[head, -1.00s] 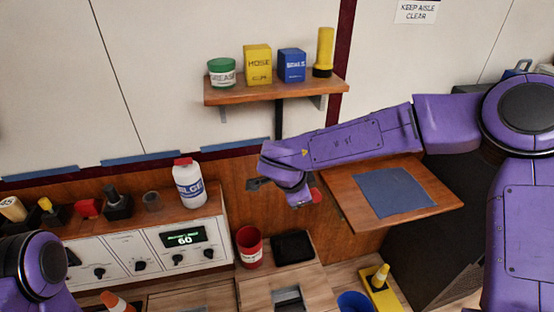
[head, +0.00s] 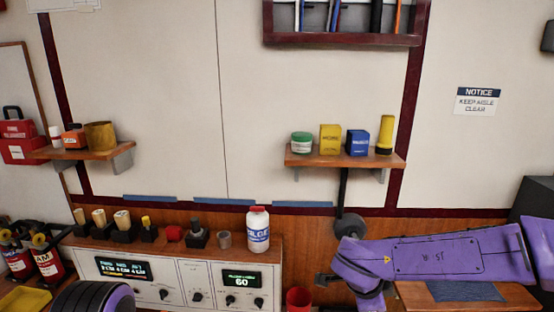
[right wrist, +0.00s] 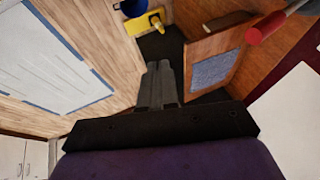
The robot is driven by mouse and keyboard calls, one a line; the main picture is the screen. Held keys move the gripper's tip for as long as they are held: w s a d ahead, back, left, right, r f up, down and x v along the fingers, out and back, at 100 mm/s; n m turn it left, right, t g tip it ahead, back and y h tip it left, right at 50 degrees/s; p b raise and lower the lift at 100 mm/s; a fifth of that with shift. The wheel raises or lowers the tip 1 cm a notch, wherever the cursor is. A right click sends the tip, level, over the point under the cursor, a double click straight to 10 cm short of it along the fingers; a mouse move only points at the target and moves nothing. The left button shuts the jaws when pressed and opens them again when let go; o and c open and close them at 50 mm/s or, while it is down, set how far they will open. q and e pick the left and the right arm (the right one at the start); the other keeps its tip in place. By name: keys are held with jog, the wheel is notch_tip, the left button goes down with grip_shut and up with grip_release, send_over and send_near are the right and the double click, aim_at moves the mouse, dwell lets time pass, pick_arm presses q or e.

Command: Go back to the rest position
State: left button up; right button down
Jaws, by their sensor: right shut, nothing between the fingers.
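My right gripper (right wrist: 158,85) shows in the right wrist view with its two grey fingers together and nothing between them. It points toward a dark floor gap beside a wooden side shelf (right wrist: 196,52) with a blue-grey mat. In the head view my right arm reaches in from the right, its wrist low in the picture below the wall shelf; the fingers are not clearly visible there. Of my left arm only a rounded purple and black part shows at the bottom left of the head view; its gripper is out of frame.
A control panel (head: 180,290) carries a white bottle (head: 258,232) and several small items. A red cup (head: 299,299) stands right of it. The wall shelf (head: 340,160) holds a jar, boxes and a flashlight. A red-tipped handle (right wrist: 266,27) is right of the fingers.

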jog(key=s+d+f+n+t+b, duration=0.1)
jog(key=s+d+f+n+t, duration=0.2)
jog(key=f, duration=0.7)
jog(key=s+d+f+n+t+b, duration=0.1)
jog(key=s+f+n+t, duration=0.2)
jog(key=f, duration=0.7)
pick_arm(q)
notch_tip(320, 180, down, 4)
jog(key=shift+r+b, duration=0.25)
jog(key=shift+b, duration=0.5)
pick_arm(e)
jog(key=s+d+f+n+g, duration=0.1)
jog(key=s+f+n+g, duration=0.1)
jog(key=s+f, duration=0.2)
jog(key=s+d+f+n+g, duration=0.2)
jog(key=s+f, duration=0.2)
jog(key=s, duration=0.7)
jog(key=s+d+f+n+g+y, duration=0.1)
jog(key=s+d+f+n, duration=0.1)
jog(key=s+f, duration=0.3)
jog(key=s, duration=0.3)
jog(key=shift+s+g, duration=0.2)
jog(key=shift+g, duration=0.2)
pick_arm(q)
jog(key=shift+s, duration=0.15)
pick_arm(e)
jog(key=shift+w+n, duration=0.15)
jog(key=shift+n, duration=0.15)
